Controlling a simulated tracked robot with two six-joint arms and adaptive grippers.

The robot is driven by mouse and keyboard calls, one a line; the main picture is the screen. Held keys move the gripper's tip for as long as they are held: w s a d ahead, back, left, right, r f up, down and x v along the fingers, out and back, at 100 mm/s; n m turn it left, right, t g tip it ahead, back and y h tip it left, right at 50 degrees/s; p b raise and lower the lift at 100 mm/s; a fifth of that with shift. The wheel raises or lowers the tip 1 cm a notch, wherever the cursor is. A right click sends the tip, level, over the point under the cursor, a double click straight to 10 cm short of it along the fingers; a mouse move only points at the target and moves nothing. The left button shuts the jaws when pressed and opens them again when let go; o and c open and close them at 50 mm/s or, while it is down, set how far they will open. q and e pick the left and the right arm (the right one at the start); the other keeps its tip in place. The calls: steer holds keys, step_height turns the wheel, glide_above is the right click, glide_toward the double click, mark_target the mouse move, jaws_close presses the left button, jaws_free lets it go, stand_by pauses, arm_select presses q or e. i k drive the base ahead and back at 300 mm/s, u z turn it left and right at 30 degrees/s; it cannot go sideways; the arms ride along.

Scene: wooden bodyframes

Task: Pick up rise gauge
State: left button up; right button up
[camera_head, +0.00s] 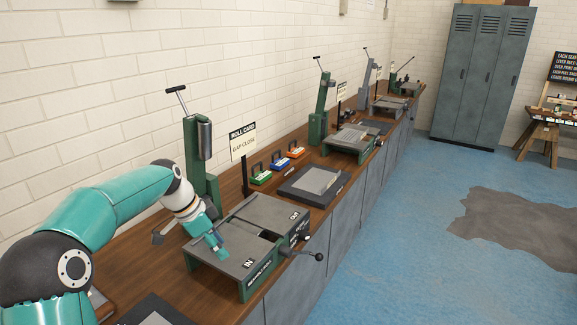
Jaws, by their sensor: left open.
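Three small blocks with black upright handles stand in a row on the wooden bench: a green one (261,178), a blue one (279,164) and an orange one (296,152). No readable label shows which of them, if any, is the rise gauge. My left gripper (190,246) hangs over the near left side of the closest green-framed machine (262,218), in front of the blocks and apart from them. It is open, with nothing seen between its fingers. My right gripper is not in view.
A tall green post with a lever (190,135) and a "ROLL CARD" sign (243,141) stand behind the near machine. A dark tray (307,196) lies beyond it, beside the blocks. More machines (352,139) line the bench. The blue floor (400,240) is open at right.

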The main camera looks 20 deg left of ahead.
mark_target(257, 179)
steer(key=z, duration=0.05)
steer(key=i, duration=2.85)
steer(key=u, duration=1.2)
